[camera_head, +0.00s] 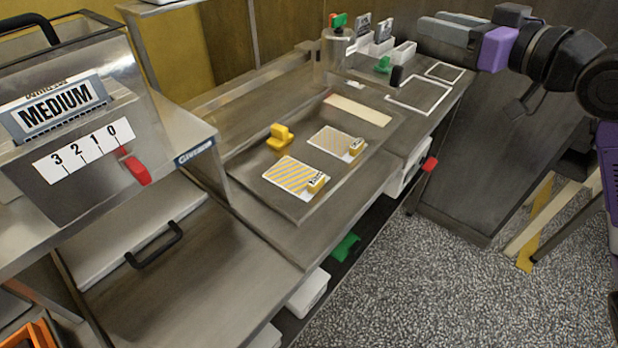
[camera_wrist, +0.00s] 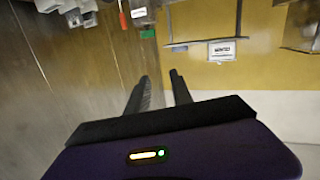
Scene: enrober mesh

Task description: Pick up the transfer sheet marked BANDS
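The nearer sheet (camera_head: 291,176) carries a yellow tab with a small label (camera_head: 317,184); the farther sheet (camera_head: 331,140) has a similar tab (camera_head: 356,146). The label lettering is small; the nearer one may read BANDS, but I cannot be sure. My gripper (camera_head: 428,24) is at the upper right of the head view, well away from both sheets. In the wrist view its two fingers (camera_wrist: 158,78) stand apart with nothing between them. Neither sheet shows clearly there.
A yellow knobbed block (camera_head: 281,137) stands beside the sheets. A pale strip (camera_head: 357,110) lies behind them. White outlined frames (camera_head: 419,95) mark the bench to the right. A metal canister (camera_head: 337,50) and white bins stand behind. The MEDIUM machine (camera_head: 85,125) rises at left.

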